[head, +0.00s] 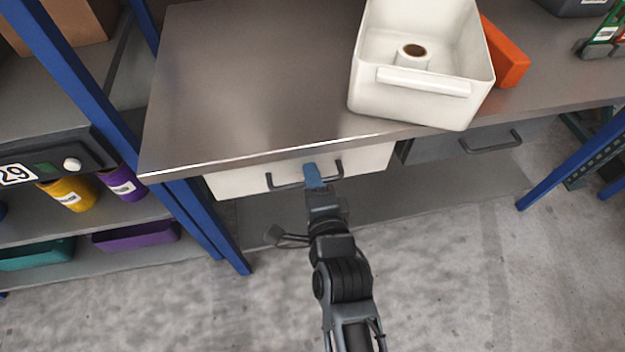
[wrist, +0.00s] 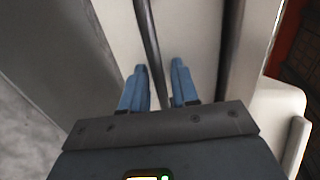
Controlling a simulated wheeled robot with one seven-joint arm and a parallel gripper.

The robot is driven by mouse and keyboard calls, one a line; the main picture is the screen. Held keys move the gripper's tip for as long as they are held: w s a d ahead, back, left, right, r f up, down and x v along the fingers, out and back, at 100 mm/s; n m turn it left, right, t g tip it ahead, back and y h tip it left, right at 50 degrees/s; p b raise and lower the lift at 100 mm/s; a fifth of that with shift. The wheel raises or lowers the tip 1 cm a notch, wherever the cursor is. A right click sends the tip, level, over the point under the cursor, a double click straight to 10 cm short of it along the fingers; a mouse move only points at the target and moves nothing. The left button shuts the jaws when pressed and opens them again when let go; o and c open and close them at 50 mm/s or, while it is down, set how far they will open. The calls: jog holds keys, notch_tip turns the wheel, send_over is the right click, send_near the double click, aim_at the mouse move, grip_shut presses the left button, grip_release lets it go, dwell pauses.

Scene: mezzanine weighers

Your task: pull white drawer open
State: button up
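The white drawer (head: 238,180) sits under the front edge of the worktop, and its front looks about flush with that edge. Its dark bar handle (head: 283,184) is partly hidden by my gripper (head: 313,172), which reaches up to the handle from the front. In the wrist view the two blue fingers of my gripper (wrist: 159,84) stand apart, one on each side of the dark handle bar (wrist: 149,42). Some space shows between the fingers, so they look open around the bar. The drawer's pale front (wrist: 188,35) lies beyond the fingertips.
The grey worktop (head: 225,75) carries a white bin (head: 420,105) with a roll inside and an orange block (head: 507,55). A grey drawer (head: 465,150) is to the right. Blue posts (head: 570,170) stand either side. The concrete floor (head: 440,280) in front is clear.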

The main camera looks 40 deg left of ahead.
grip_shut()
jog(key=shift+d, duration=0.1)
dwell(0.5)
